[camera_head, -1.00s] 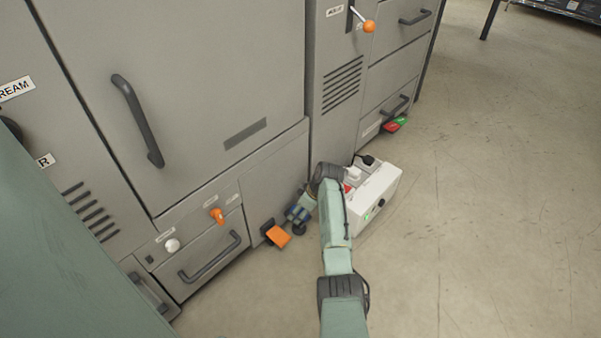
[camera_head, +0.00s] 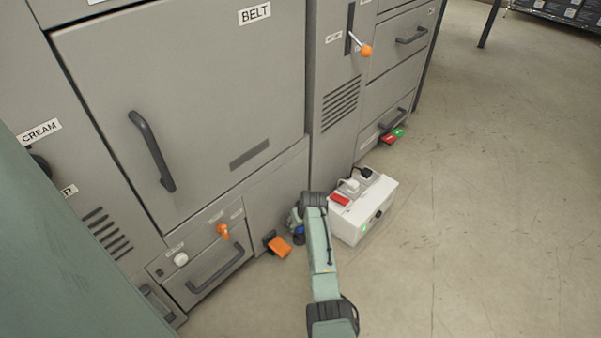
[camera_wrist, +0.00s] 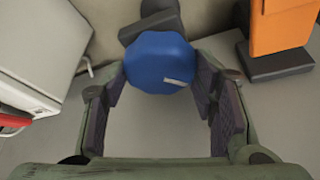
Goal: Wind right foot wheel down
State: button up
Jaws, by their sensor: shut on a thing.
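The foot wheel is a blue knob with a small pale mark, low at the machine's base. It shows in the wrist view (camera_wrist: 158,62) between the fingers, with a dark part behind it. In the head view only a small blue patch (camera_head: 299,237) of it shows beside my gripper (camera_head: 297,224). In the wrist view, my gripper (camera_wrist: 160,80) is shut on the blue wheel, one finger at each side. My wrist and arm hide much of the wheel in the head view.
An orange pedal (camera_head: 280,246) sticks out just left of the wheel. A white box (camera_head: 362,210) with a red switch and plugs stands close on the right. Grey machine panels (camera_head: 280,180) rise behind. Floor at the right is clear.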

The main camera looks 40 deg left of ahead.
jog(key=shift+s+m+t+h+p, duration=0.1)
jog(key=shift+m+t+h+p, duration=0.3)
jog(key=shift+m, duration=0.9)
jog(key=o, duration=1.2)
jog(key=shift+c, duration=0.2)
